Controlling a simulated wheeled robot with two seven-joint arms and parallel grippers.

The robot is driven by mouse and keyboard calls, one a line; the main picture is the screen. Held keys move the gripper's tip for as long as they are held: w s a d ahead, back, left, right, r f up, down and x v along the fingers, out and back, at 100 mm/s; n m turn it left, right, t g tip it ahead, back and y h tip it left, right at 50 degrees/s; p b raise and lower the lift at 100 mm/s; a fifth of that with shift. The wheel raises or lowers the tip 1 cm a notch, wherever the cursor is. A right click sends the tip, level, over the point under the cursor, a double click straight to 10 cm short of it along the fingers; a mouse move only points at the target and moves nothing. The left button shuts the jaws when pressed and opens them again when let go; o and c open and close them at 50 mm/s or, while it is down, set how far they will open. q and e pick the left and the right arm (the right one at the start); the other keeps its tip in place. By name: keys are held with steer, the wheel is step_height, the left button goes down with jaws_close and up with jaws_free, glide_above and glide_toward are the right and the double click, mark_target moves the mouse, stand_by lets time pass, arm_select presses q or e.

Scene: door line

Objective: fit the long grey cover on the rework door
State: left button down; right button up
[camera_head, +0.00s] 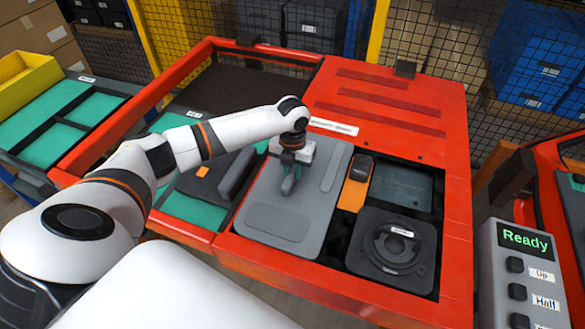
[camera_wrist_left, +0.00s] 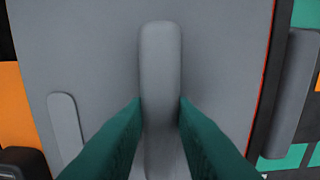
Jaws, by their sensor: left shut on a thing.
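The long grey cover (camera_head: 262,215) lies over the left part of the opening in the red rework door (camera_head: 440,110). Whether it is fully seated or slightly raised I cannot tell. My left gripper (camera_head: 290,180) is over the middle of the cover. In the left wrist view its teal fingers (camera_wrist_left: 160,112) are on both sides of the cover's raised grey grip bar (camera_wrist_left: 160,50), shut on it. The cover's flat surface (camera_wrist_left: 90,50) fills most of that view. My right gripper is not in view.
Right of the cover, the door opening holds an orange-and-black part (camera_head: 356,182) and a round black speaker-like unit (camera_head: 393,250). A teal-lined tray (camera_head: 185,207) with dark parts is at the left. A control box (camera_head: 520,265) reading "Ready" stands at the right.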

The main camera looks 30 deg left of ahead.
arm_select(q)
steer(key=shift+s+f+p, duration=0.1)
steer(key=shift+p, duration=0.2)
stand_by(0.5)
steer(key=c, duration=1.1)
jaws_free()
steer(key=shift+c, duration=0.2)
step_height(320, 180, up, 12)
steer(key=b, duration=0.1)
